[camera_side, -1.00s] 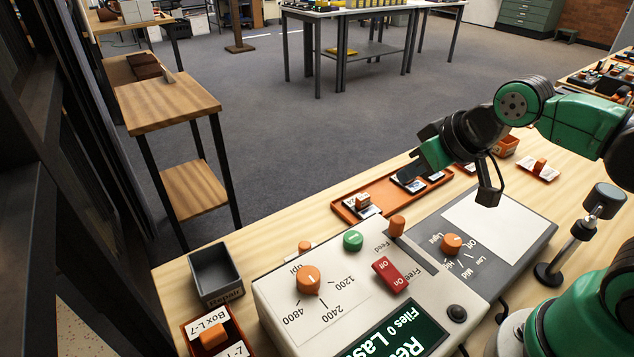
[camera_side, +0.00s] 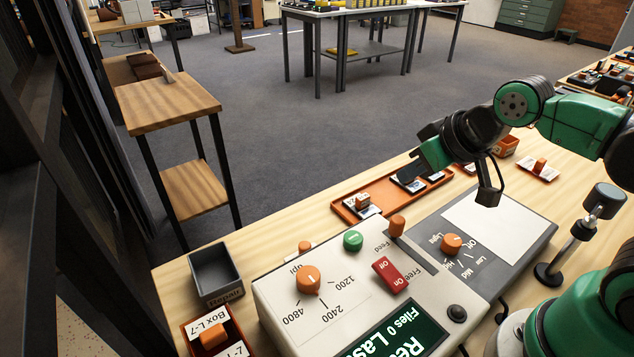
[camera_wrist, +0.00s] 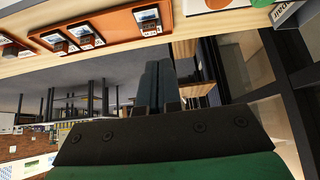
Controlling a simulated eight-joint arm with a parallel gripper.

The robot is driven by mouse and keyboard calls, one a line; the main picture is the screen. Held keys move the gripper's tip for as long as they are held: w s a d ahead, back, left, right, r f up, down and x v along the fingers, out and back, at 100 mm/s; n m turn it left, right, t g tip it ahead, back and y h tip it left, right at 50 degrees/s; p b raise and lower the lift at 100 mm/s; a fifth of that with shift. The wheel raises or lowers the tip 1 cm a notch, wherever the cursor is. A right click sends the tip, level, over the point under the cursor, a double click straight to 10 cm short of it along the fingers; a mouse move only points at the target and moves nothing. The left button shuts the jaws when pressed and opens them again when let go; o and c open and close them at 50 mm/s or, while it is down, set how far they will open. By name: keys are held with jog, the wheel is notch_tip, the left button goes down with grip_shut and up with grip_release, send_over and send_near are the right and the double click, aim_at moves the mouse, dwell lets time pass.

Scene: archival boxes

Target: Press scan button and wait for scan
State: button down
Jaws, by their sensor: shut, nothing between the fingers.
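The scanner console (camera_side: 268,298) is a pale box on the wooden bench. On it are a round green button (camera_side: 353,240) with a small white mark, a red Off/On rocker (camera_side: 390,274), an orange dial (camera_side: 308,279) and a small dark round knob (camera_side: 457,313). I cannot read a scan label on any button. The green screen (camera_side: 405,333) is partly cut off and shows "Files 0". My gripper (camera_side: 408,174) is above the far part of the bench, right of and apart from the green button. In the wrist view its fingers (camera_wrist: 157,68) are together and empty.
A grey scanning bed (camera_side: 520,238) with a white sheet and light dial adjoins the console. An orange tray (camera_side: 345,207) with slides lies behind. A dark empty bin (camera_side: 216,270) and orange box (camera_side: 190,330) stand left. A lamp post (camera_side: 575,250) stands right.

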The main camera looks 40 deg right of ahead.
jog(key=shift+a, duration=0.1)
jog(key=a+n, duration=0.1)
jog(key=a+r+n, duration=0.1)
jog(key=a, duration=0.1)
jog(key=a+h, duration=0.1)
jog(key=shift+s+a+r+n+g, duration=0.25)
jog(key=shift+a+r+n+g, duration=0.05)
jog(key=shift+r+n+g, duration=0.1)
notch_tip(320, 180, up, 4)
jog(key=n+t+h, duration=0.2)
send_over(357, 242)
jog(key=shift+r+n, duration=0.3)
jog(key=shift+r, duration=0.1)
jog(key=shift+f, duration=0.15)
jog(key=shift+f, duration=4.3)
jog(key=shift+f, duration=0.1)
